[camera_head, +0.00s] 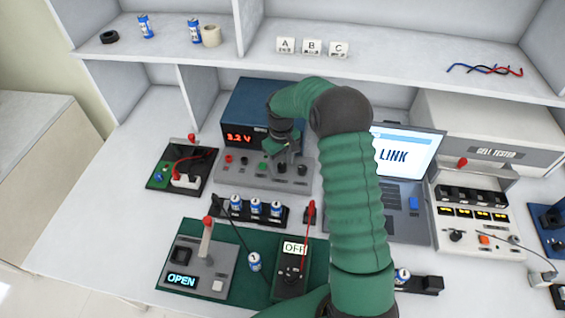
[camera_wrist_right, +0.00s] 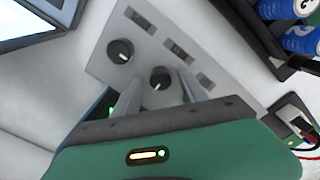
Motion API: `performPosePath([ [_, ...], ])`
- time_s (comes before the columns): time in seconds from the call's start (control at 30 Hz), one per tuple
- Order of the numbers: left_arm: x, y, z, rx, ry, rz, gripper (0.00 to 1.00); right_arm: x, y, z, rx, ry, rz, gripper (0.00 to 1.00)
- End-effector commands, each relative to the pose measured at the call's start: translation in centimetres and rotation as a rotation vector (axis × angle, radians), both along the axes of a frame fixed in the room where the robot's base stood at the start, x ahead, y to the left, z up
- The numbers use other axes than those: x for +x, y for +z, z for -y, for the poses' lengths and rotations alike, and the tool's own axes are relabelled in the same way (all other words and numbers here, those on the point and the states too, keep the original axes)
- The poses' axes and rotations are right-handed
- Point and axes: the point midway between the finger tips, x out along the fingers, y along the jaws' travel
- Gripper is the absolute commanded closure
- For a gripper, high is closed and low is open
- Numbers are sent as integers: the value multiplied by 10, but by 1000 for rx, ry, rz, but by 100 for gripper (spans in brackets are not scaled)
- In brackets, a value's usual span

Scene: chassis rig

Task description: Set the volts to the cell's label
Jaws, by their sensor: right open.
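The blue power supply (camera_head: 246,112) stands at the back of the bench and its red display (camera_head: 239,137) reads 3.2 V. Its grey control panel (camera_head: 235,172) carries coloured knobs or sockets. My right gripper (camera_head: 282,155) is over this panel, pointing down. In the right wrist view my right gripper (camera_wrist_right: 160,88) is open, with a dark round knob (camera_wrist_right: 160,76) between its fingertips; contact cannot be told. A second knob (camera_wrist_right: 120,51) sits beside it. Blue-and-white cells (camera_head: 255,206) stand in a black rack, and one cell (camera_head: 254,262) is on the green mat; their labels are too small to read.
A tester with an OPEN display (camera_head: 181,281) and a meter marked OFF (camera_head: 291,275) are in front. A laptop (camera_head: 408,150) is behind my arm, and the cell tester (camera_head: 478,215) is at right. A switch board (camera_head: 183,168) is left of the supply.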

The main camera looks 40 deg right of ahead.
Motion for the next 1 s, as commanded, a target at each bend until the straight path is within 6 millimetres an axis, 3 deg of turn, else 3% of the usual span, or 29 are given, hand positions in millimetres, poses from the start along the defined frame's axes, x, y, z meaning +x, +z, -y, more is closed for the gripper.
performPosePath([
  [0.13,0,0,0,0,1,0,50,0,0,1,1,0,1,50],
  [0.53,0,0,0,0,0,0,50,0,-2,3,4,-1,-1,100],
  [1.0,0,8,0,0,1,0,50,0,0,3,3,-70,-2,100],
])
